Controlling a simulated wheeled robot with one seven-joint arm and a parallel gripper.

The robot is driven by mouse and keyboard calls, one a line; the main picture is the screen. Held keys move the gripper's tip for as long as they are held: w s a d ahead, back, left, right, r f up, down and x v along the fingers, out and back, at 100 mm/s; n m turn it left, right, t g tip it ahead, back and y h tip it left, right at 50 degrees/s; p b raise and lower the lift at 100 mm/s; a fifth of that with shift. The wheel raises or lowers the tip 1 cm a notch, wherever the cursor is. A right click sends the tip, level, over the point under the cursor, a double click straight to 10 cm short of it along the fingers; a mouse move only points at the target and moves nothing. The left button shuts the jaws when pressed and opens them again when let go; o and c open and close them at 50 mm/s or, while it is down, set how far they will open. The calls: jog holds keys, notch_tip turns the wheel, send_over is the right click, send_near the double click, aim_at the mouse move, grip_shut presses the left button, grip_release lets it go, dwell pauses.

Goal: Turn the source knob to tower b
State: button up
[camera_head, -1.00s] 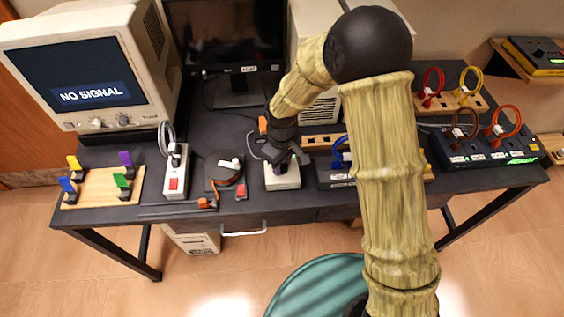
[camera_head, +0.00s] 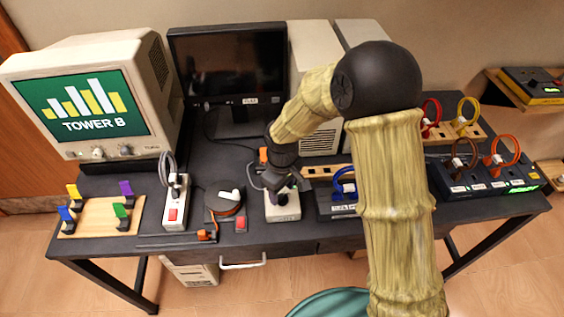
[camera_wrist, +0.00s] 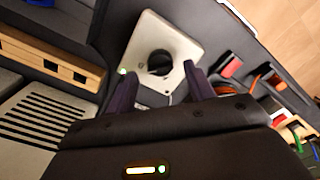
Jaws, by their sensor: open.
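The source switch box (camera_head: 283,208) is a small pale box near the front middle of the desk. In the wrist view its pale top plate (camera_wrist: 178,42) carries a round black knob (camera_wrist: 159,63), with a small green light lit at one side. My gripper (camera_head: 275,184) is just above the box. In the wrist view my gripper (camera_wrist: 158,88) is open, its two dark fingers apart on either side of the plate's near end, with nothing between them. The monitor (camera_head: 92,100) at the left shows a bar chart and "TOWER B" on green.
A dark flat monitor (camera_head: 230,65) and two pale towers (camera_head: 318,50) stand behind. A power strip (camera_head: 175,205) and a round black device (camera_head: 222,200) are left of the box; a black box with a blue loop (camera_head: 338,205) is close on its right.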

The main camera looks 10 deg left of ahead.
aim_at(282, 196)
notch_tip(282, 196, up, 15)
dwell(0.3)
dwell(0.4)
jog(key=s+d+m+t+p, duration=0.1)
jog(key=s+d+m, duration=0.2)
jog(key=d, duration=0.5)
jog(key=s+d+m+p, duration=0.2)
jog(key=d+m, duration=0.3)
jog(key=d, duration=0.4)
jog(key=s+d+m+t+p, duration=0.1)
jog(key=s+d+m, duration=0.2)
jog(key=d, duration=0.6)
jog(key=shift+s+r+m+t+p, duration=0.3)
jog(key=shift+s+r+m+p, duration=0.1)
jog(key=shift+m, duration=0.3)
jog(key=shift+w+d, duration=0.1)
